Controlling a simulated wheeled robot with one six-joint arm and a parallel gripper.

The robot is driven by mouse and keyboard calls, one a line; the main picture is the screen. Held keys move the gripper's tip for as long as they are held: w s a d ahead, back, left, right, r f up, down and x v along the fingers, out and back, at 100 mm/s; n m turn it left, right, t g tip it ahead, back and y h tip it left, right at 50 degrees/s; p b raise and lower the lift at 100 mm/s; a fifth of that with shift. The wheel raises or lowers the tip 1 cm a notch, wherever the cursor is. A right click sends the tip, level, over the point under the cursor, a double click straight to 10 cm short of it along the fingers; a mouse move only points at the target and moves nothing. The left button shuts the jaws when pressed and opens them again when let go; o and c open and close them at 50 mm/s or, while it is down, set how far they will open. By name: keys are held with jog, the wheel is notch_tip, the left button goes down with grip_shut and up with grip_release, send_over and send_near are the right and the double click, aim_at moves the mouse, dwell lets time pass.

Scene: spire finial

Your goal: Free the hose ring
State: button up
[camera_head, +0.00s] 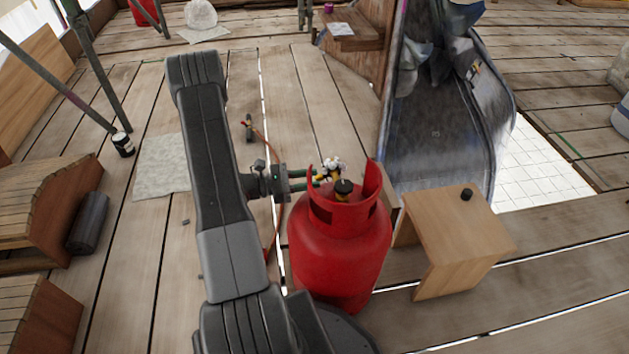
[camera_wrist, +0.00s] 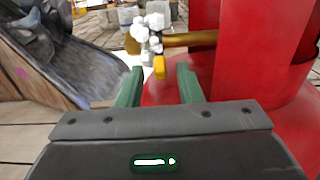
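A red gas cylinder (camera_head: 338,255) stands upright on the planks, with a black-topped valve (camera_head: 343,188) inside its collar. A white and brass fitting (camera_head: 333,167) sits at the collar; in the wrist view this fitting (camera_wrist: 152,28) is on a brass stem (camera_wrist: 192,40), with a small yellow piece (camera_wrist: 159,66) hanging below. I cannot tell for sure which part is the hose ring. My gripper (camera_head: 311,180) reaches the collar from the left. In the wrist view its green fingers (camera_wrist: 159,80) are apart, with the yellow piece just beyond and between their tips; contact is not clear.
An orange hose (camera_head: 274,150) runs along the planks left of the cylinder, partly behind my arm. A wooden stool (camera_head: 463,232) with a small black knob (camera_head: 467,194) stands close right of the cylinder. A grey chute (camera_head: 436,145) lies behind.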

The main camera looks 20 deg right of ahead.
jog(key=shift+x, duration=0.85)
grip_shut()
